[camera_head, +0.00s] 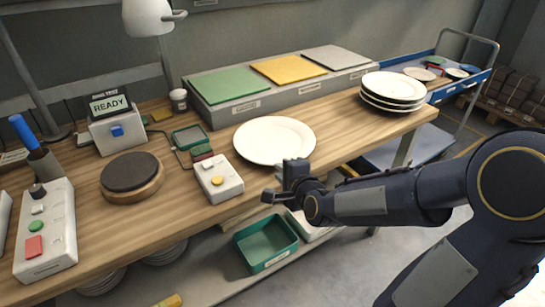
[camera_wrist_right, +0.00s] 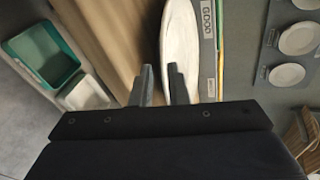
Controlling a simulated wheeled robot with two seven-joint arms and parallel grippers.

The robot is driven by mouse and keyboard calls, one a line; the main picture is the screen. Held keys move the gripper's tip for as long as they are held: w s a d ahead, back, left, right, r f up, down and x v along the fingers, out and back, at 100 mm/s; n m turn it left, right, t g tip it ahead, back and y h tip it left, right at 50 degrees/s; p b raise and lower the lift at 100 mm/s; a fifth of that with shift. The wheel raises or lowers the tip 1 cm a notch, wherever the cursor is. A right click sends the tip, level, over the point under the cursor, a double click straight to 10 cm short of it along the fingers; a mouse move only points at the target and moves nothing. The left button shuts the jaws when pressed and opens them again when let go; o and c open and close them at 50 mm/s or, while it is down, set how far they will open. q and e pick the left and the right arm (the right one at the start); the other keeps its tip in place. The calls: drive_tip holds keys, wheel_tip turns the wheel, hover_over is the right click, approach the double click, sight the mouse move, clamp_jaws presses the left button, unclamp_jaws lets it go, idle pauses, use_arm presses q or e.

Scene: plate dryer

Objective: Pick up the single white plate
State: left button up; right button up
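The single white plate (camera_head: 274,140) lies flat near the front edge of the wooden table, right of the middle. It also shows edge-on in the right wrist view (camera_wrist_right: 180,42). My right gripper (camera_head: 287,183) is at the table's front edge, just in front of the plate's near rim. In the right wrist view its two fingers (camera_wrist_right: 162,86) are apart, with the plate's near rim in line with the gap. I cannot tell whether a finger touches the plate. The plate rests on the table. My left gripper is not in view.
A stack of white plates (camera_head: 392,90) stands at the table's right end. A grey box with coloured panels (camera_head: 233,109) is behind the plate. A white button box (camera_head: 218,180) is close on its left. A green bin (camera_head: 267,244) sits on the shelf below.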

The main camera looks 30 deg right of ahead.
sight(270, 161)
drive_tip(key=x, duration=0.8)
drive_tip(key=shift+w+r, duration=0.1)
drive_tip(key=shift+r, duration=0.1)
clamp_jaws()
drive_tip(key=shift+r, duration=0.1)
drive_tip(key=shift+p, duration=0.3)
